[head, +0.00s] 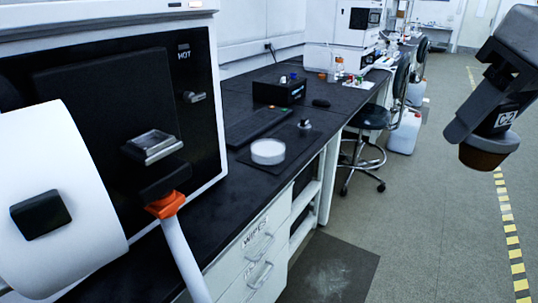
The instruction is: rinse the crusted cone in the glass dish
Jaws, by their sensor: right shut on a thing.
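My right gripper (484,125) is at the upper right, dark grey and angled downward. It is shut on the cone (484,157), which has a brown, crusted-looking lower end. A "C-2" tag shows just above it. Cone and gripper are above the open floor, well right of the bench and apart from the dish. The round glass dish (268,152) is on the black bench top, near its front edge, and looks pale and whitish inside. I cannot make out my left gripper.
A large instrument (110,95) marked "HOT" fills the left, with a white cylinder and an orange collar (166,205) before it. A black box (279,91) and a small knobbed item (304,124) are on the bench. A stool (368,115) stands beyond. The right-hand floor is clear.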

